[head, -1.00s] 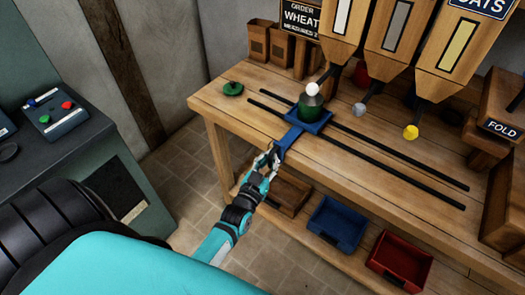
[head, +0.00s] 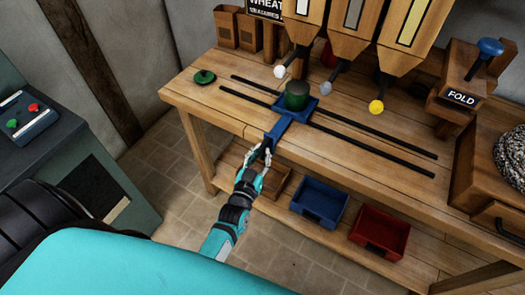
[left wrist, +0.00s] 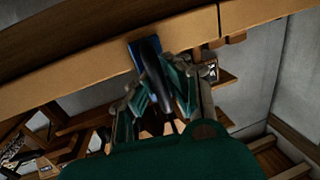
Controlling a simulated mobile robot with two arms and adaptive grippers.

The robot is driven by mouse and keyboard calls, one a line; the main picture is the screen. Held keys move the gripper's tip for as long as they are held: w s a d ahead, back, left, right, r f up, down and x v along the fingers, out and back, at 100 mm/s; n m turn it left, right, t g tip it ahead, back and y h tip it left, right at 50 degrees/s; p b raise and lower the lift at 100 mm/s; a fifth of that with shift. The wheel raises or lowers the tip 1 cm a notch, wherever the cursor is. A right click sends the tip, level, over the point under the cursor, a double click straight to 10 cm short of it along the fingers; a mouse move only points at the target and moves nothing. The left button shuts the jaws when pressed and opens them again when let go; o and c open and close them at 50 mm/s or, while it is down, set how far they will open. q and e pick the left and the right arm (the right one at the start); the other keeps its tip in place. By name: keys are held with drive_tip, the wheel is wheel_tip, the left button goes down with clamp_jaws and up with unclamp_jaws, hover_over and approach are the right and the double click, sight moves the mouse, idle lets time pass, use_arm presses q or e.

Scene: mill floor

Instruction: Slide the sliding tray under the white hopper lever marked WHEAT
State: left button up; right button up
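The blue sliding tray (head: 310,107) sits on two dark rails on the wooden bench, with a green jar (head: 297,97) standing on it. Its blue handle (head: 281,127) reaches over the bench's front edge. My left gripper (head: 263,155) is at the handle's end; in the left wrist view its fingers (left wrist: 168,95) lie on both sides of the handle and appear shut on it. The white lever knob (head: 280,71) hangs below the leftmost hopper, with the WHEAT sign (head: 266,8) behind. In the picture, the jar is slightly right of this knob. My right gripper is not in view.
A grey knob (head: 326,88) and a yellow knob (head: 376,107) hang further right. A green lid (head: 204,77) lies left of the rails. The rails (head: 385,155) are clear to the right. Blue (head: 319,203) and red (head: 379,232) bins stand on the lower shelf.

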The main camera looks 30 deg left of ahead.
use_arm(q)
drive_tip(key=o, duration=0.4)
drive_tip(key=shift+r, duration=0.3)
drive_tip(key=shift+w, duration=0.1)
drive_tip(key=s, duration=0.4)
drive_tip(key=s+d, duration=0.1)
drive_tip(key=s, duration=0.7)
drive_tip(key=shift+d, duration=0.2)
